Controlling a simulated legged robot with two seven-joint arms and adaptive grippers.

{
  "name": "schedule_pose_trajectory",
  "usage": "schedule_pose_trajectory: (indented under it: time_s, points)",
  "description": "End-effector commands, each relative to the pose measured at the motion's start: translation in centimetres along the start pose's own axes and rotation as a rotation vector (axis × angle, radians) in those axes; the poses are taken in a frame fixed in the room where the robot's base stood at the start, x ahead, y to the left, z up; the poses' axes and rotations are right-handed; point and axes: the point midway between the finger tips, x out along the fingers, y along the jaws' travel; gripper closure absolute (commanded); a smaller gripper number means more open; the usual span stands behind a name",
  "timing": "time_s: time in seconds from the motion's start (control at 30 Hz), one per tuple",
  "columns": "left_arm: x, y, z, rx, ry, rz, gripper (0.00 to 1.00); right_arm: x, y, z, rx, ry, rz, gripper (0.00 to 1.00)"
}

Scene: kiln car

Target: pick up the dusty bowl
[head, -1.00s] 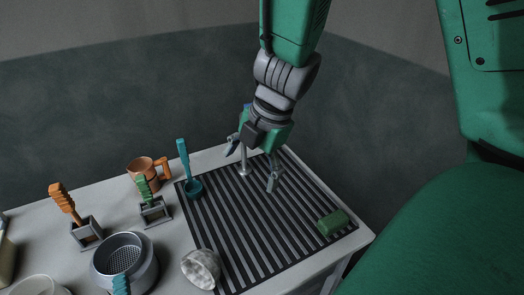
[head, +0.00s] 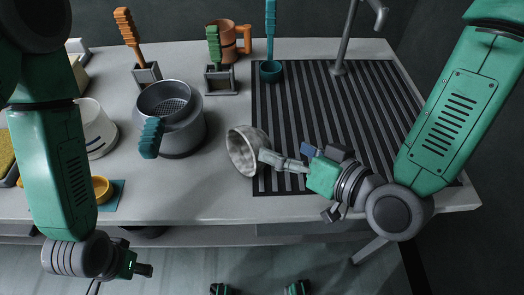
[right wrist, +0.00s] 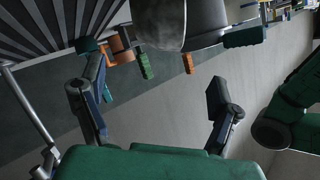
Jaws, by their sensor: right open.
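The dusty bowl (head: 243,152), grey and speckled, stands tilted on the white counter at the left edge of the striped drain mat in the head view. Its rounded side shows at the top of the right wrist view (right wrist: 160,24). My right gripper (head: 298,184) is open beside the bowl, to its right; one finger reaches close to the rim, and I cannot tell whether it touches. Both fingers are spread apart and empty in the right wrist view (right wrist: 157,95). My left gripper (head: 142,268) hangs low in front of the counter, its jaw state unclear.
A grey pot with a sieve (head: 172,118) and a teal-handled tool stands left of the bowl. Brush holders, an orange mug (head: 230,45) and a teal ladle (head: 270,70) line the back. A tap (head: 345,40) rises behind the drain mat (head: 300,100).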

Motion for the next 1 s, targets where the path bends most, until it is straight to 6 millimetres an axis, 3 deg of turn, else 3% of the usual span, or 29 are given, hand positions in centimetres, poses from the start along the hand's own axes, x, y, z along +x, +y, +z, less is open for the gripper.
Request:
schedule_pose_trajectory:
  time_s: [0.03, 0.13, 0.3, 0.57, 0.83, 1.0]
  points:
    - [1.4, 0.0, 0.1, -0.001, -0.001, 0.000, 0.60, 0.8, 0.3, 0.3, -0.004, 0.004, -0.001, 0.16]
    - [2.8, 0.0, 0.2, -0.001, -0.001, 0.000, 0.60, 2.0, 0.5, 0.3, 0.000, 0.005, -0.003, 0.16]
    - [1.9, 0.0, 0.1, -0.001, 0.000, 0.000, 0.60, 5.1, 0.5, -0.1, 0.003, 0.003, -0.005, 0.16]
    - [2.0, 0.0, 0.1, 0.000, 0.000, 0.000, 0.60, 7.2, 0.6, 0.0, 0.004, 0.001, -0.004, 0.16]
    - [2.1, 0.0, 0.1, 0.000, 0.000, 0.000, 0.60, 11.2, 0.7, 0.1, 0.001, 0.000, -0.004, 0.16]
    - [2.2, 0.0, 0.1, -0.001, -0.001, 0.000, 0.60, 12.3, 0.9, 0.1, 0.003, 0.000, -0.004, 0.16]
